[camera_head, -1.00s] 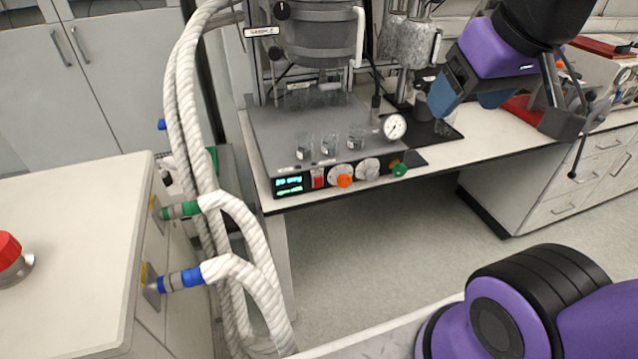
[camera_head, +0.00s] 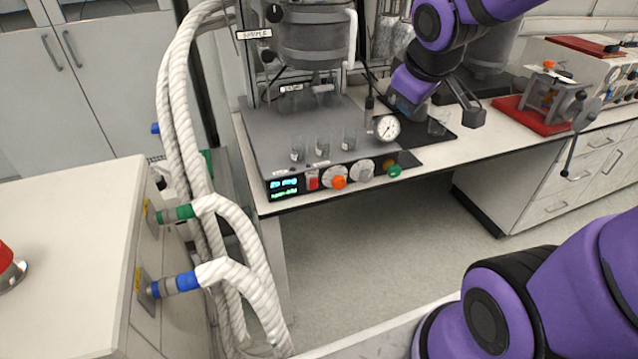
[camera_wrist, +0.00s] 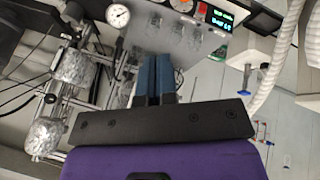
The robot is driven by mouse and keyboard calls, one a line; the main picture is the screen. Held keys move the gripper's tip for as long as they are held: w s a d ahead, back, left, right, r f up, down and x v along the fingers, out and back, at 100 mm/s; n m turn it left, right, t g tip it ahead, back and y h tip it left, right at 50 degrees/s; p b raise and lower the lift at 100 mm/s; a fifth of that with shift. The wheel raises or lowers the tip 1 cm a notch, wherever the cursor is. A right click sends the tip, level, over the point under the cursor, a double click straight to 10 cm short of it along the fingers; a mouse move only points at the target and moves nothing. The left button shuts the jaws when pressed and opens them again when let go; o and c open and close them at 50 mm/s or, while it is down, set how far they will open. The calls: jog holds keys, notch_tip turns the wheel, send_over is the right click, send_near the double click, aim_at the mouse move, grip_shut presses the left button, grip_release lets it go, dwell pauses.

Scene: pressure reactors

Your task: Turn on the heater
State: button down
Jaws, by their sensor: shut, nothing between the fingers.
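The reactor's heater base (camera_head: 262,140) stands on the bench with a front control panel. The panel carries a lit display (camera_head: 283,186), a red switch (camera_head: 312,180), a dial with an orange knob (camera_head: 339,182), a grey dial (camera_head: 362,171) and a green knob (camera_head: 394,171). In the wrist view, the display (camera_wrist: 221,22) and red switch (camera_wrist: 202,11) lie at the upper right, beyond the fingers. My gripper (camera_head: 403,112) is at the right rear of the base, near the pressure gauge, apart from the panel. Its blue fingers (camera_wrist: 154,58) are shut and empty.
Several small glass beakers (camera_head: 323,146) stand on the base top behind the panel. The gauge (camera_head: 388,128) stands close to my gripper. Thick white hoses (camera_head: 178,110) hang left of the base. The floor in front of the panel is clear.

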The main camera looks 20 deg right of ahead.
aim_at(313, 184)
jog(key=w+a+f+n+y, duration=0.1)
jog(key=w+f+n+y, duration=0.1)
jog(key=f, duration=0.6)
jog(key=w+a+f+n+y, duration=0.2)
jog(key=w+f+n, duration=0.3)
jog(key=f, duration=0.3)
jog(key=w+a+f+n+y, duration=0.2)
jog(key=w+f+n+y, duration=0.1)
jog(key=f, duration=0.6)
jog(key=shift+w+n+t, duration=0.3)
jog(key=shift+w+n, duration=0.45)
jog(key=shift+n, duration=0.05)
jog(key=shift+f, duration=0.1)
jog(key=shift+w+a+f, duration=0.65)
jog(key=shift+w+f, duration=0.5)
jog(key=shift+w, duration=0.35)
jog(key=shift+w+a+f, duration=0.7)
jog(key=shift+w+f, duration=0.5)
jog(key=shift+w, duration=0.25)
jog(key=shift+w+a+f, duration=0.65)
jog(key=shift+w+f, duration=0.5)
jog(key=shift+w, duration=0.35)
